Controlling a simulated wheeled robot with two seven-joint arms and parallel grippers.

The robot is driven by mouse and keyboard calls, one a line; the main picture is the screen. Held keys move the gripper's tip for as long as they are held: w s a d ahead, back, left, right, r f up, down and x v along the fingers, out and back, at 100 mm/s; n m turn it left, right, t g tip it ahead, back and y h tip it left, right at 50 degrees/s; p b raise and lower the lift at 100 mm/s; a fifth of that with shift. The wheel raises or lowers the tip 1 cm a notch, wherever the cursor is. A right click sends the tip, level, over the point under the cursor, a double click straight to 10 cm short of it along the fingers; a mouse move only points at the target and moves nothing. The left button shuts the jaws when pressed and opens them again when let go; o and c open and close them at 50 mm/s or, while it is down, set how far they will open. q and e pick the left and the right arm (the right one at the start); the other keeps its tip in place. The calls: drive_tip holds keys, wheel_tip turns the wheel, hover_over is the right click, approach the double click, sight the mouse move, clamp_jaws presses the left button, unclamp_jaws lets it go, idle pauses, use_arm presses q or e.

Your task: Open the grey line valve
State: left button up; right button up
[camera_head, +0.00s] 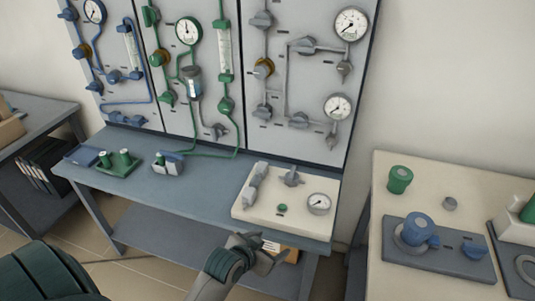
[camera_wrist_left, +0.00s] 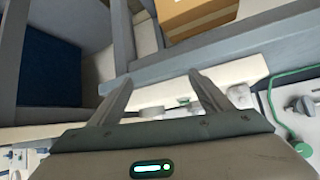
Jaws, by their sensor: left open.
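Grey valves with grey pipes sit on the right wall panel (camera_head: 285,75), including an upper valve (camera_head: 302,45), a lower valve (camera_head: 299,120) and a left one (camera_head: 263,110). I cannot tell which is the grey line valve. My left gripper (camera_head: 262,248) is at the bench's front edge, near the board's front. In the left wrist view its fingers (camera_wrist_left: 162,85) are spread, with nothing between them. My right gripper is out of view.
The blue-grey bench (camera_head: 190,193) stands below the panels; green and blue fittings (camera_head: 120,162) lie at its left. A side table (camera_head: 400,285) with a blue-knobbed plate (camera_head: 440,250) stands right. A cardboard box (camera_wrist_left: 195,14) shows in the wrist view. The bench's middle is clear.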

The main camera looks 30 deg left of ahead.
sight(259, 24)
use_arm(q)
drive_tip(key=w+a+r+t+y, duration=0.1)
drive_tip(key=w+a+r+t, duration=0.15)
drive_tip(key=w+r, duration=0.4)
drive_tip(key=w+a+r+n+t, duration=0.1)
drive_tip(key=w+a+r+t, duration=0.2)
drive_tip(key=r, duration=0.7)
drive_tip(key=w+a+r+t+y, duration=0.15)
drive_tip(key=w+a+r, duration=0.3)
drive_tip(key=r, duration=0.45)
drive_tip(key=a+r+n+t+y, duration=0.1)
drive_tip(key=a+r+t, duration=0.1)
drive_tip(key=r, duration=0.8)
drive_tip(key=a+r+n+t+y+p, duration=0.1)
drive_tip(key=a+r, duration=0.4)
drive_tip(key=r, duration=0.5)
drive_tip(key=shift+w+a+r+n+t+y, duration=0.35)
drive_tip(key=shift+n+t+y, duration=0.2)
drive_tip(key=shift+t, duration=0.45)
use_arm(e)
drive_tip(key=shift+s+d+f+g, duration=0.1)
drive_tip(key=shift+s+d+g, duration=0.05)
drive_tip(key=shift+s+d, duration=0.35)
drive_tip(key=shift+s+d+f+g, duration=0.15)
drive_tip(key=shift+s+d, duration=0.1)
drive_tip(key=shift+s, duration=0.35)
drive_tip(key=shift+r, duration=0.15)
